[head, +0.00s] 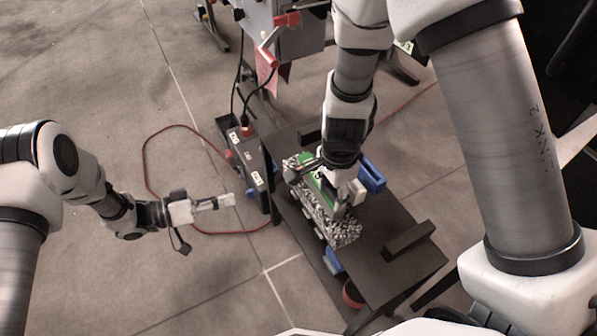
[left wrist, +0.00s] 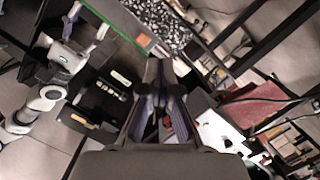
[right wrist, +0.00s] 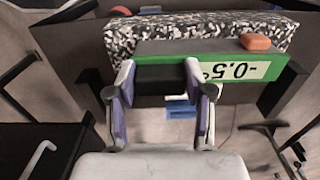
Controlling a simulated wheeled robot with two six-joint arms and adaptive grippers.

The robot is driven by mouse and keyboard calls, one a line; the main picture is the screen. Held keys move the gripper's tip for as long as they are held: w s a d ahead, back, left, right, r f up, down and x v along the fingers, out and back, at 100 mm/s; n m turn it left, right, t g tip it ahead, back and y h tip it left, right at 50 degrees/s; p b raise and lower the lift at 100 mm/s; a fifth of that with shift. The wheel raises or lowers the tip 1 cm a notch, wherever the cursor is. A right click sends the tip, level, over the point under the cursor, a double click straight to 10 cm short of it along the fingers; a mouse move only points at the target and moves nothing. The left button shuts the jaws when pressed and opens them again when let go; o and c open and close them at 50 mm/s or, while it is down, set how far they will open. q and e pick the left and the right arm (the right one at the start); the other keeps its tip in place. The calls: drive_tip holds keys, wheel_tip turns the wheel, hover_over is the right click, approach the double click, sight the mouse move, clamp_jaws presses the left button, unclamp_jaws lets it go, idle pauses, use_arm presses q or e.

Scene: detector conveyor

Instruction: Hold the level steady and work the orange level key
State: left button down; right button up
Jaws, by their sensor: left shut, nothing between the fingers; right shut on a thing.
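The green level (right wrist: 215,52) lies along a speckled black-and-white block (right wrist: 190,27) in the right wrist view. Its display reads about -0.5, upside down. The orange level key (right wrist: 256,42) sits on its top, toward the right end in this view. My right gripper (right wrist: 160,82) is shut on the level's dark middle part. In the head view my right gripper (head: 345,194) partly hides the level (head: 312,180). My left gripper (head: 228,201) is shut and empty, left of the stand and apart from the level. The left wrist view shows the level (left wrist: 122,22) beyond its fingers (left wrist: 160,75).
The block (head: 343,232) rests on a dark stand (head: 395,268) with a raised bar. A blue item (head: 371,176) lies beside it. A control box (head: 248,165) with cables stands between my left gripper and the stand. A red cable (head: 146,160) loops across the floor.

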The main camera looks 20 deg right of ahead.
use_arm(q)
drive_tip(key=s+d+r+m+g+y, duration=0.1)
drive_tip(key=d+m+g+y, duration=0.1)
drive_tip(key=d+m+g, duration=0.4)
drive_tip(key=m+g, duration=0.1)
drive_tip(key=m, duration=0.1)
drive_tip(key=shift+r+m+y, duration=0.3)
drive_tip(key=shift+m, duration=0.1)
drive_tip(key=shift+s, duration=0.1)
drive_tip(key=w+d, duration=0.1)
drive_tip(key=d, duration=0.7)
drive_tip(key=shift+d, duration=0.35)
idle(0.5)
drive_tip(key=shift+w+d, duration=0.1)
drive_tip(key=shift+d, duration=0.3)
